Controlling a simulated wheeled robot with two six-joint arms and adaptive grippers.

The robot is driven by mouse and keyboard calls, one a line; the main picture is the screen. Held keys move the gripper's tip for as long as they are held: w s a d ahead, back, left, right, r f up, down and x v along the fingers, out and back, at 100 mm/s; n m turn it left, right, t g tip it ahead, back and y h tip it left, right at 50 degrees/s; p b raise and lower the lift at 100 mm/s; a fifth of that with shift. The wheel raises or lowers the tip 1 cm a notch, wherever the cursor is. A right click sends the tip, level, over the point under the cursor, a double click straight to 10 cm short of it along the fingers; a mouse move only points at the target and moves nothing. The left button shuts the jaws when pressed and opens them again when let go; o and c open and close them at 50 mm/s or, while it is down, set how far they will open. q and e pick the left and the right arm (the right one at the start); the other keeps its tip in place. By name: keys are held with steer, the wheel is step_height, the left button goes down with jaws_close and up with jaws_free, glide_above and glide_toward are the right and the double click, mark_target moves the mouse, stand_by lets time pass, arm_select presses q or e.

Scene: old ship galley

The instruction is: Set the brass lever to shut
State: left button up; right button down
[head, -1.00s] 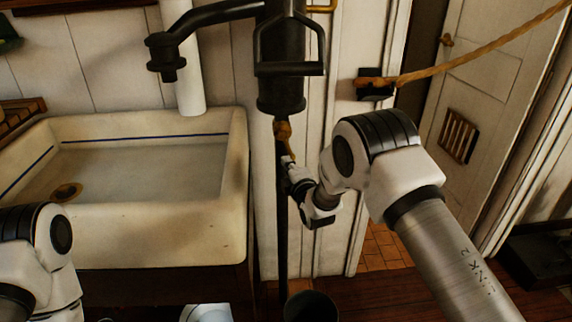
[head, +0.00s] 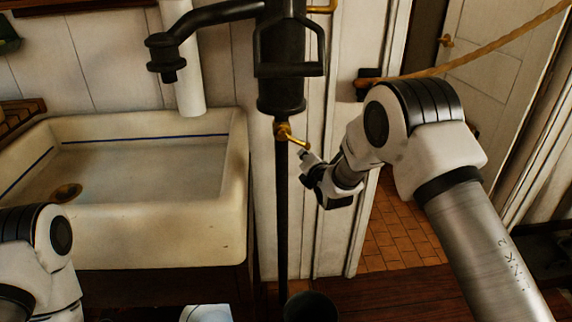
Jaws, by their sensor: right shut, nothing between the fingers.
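The brass lever (head: 293,137) sits on the black pipe just below the black pump body (head: 281,85). Its handle now sticks out to the right across the pipe, sloping slightly down. My right gripper (head: 304,157) is shut and empty, its fingertips just below the lever's outer end. I cannot tell whether they touch it. My left arm shows at the lower left, but its gripper is out of view.
A white sink (head: 150,165) stands left of the pipe. A dark bucket (head: 311,307) is on the floor below. A rope (head: 470,57) crosses at the upper right before a white door (head: 497,60). The tiled doorway floor (head: 392,235) is clear.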

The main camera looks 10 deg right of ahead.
steer(key=shift+d+r, duration=0.5)
steer(key=shift+r, duration=0.3)
steer(key=shift+s+d+r, duration=0.1)
steer(key=shift+d+r, duration=0.2)
steer(key=shift+r, duration=0.65)
